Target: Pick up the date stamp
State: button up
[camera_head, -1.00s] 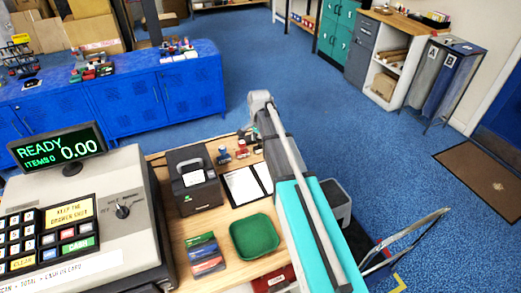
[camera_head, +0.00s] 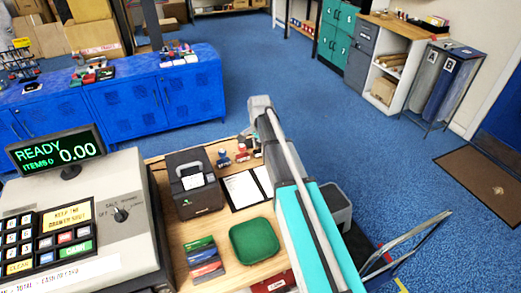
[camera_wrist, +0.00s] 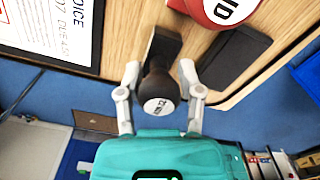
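In the wrist view a stamp with a dark, rounded handle (camera_wrist: 158,88) stands between my fingers. Its white top label is upside down and looks like a date, so I take it as the date stamp. Its dark base reaches towards the top of the picture. My gripper (camera_wrist: 160,72) is open, with one finger on each side of the handle; narrow gaps seem to show, and contact is not clear.
A red stamp (camera_wrist: 225,10) labelled VOID is close by, beside a dark flat pad (camera_wrist: 234,58). A framed paper (camera_wrist: 55,30) lies on the other side. The counter also holds a black printer (camera_head: 194,182), a green tray (camera_head: 254,241) and a cash register (camera_head: 90,215).

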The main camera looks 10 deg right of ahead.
grip_shut()
jog(key=shift+r, duration=0.2)
notch_tip(320, 180, up, 3)
jog(key=p, duration=0.3)
jog(key=s+a+r+p, duration=0.1)
jog(key=s+r+p, duration=0.8)
jog(key=s, duration=0.5)
jog(key=shift+a+r+p, duration=0.2)
jog(key=shift+r+p, duration=0.1)
jog(key=shift+p, duration=0.2)
